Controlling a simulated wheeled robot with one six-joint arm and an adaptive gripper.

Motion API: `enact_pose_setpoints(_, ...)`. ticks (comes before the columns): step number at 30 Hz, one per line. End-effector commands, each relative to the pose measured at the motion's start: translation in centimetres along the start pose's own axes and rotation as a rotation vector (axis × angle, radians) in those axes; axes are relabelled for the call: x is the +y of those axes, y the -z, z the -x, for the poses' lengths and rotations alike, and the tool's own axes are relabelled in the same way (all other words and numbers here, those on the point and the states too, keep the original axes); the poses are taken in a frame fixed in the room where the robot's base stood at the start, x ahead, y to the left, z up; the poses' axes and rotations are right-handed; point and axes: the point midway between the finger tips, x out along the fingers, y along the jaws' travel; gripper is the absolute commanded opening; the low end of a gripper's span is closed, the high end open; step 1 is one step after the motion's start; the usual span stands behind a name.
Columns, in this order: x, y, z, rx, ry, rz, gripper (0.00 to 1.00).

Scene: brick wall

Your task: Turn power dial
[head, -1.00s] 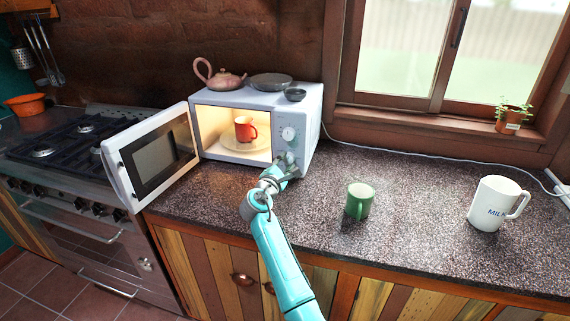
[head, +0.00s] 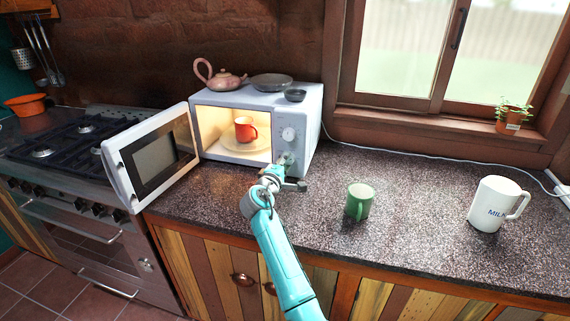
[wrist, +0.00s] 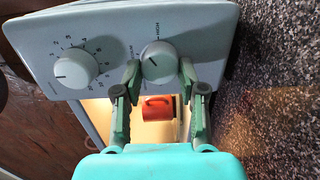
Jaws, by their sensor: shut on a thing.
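The white microwave (head: 312,115) stands on the counter with its door (head: 155,155) swung open to the left. Its lower dial, the power dial (wrist: 158,62), is a round grey knob with a white pointer line and a "HIGH" label beside it. My gripper (wrist: 160,72) is shut on this dial, one finger on each side of it. In the head view my gripper (head: 284,164) is at the lower part of the control panel and mostly hides the dial. The numbered upper dial (wrist: 75,66) is clear of the fingers; it also shows in the head view (head: 288,134).
A red mug (head: 244,130) sits inside the lit microwave. A pink teapot (head: 222,79), a grey plate (head: 271,82) and a small bowl (head: 295,95) are on top. A green mug (head: 358,203) and a white milk jug (head: 494,205) stand on the counter to the right.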

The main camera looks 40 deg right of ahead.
Motion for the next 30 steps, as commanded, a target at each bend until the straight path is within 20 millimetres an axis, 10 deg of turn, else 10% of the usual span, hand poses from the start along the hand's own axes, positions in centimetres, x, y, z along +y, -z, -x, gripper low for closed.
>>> enact_pose_setpoints(30,0.17,-0.2,-0.01,0.027,0.038,-0.596,0.06)
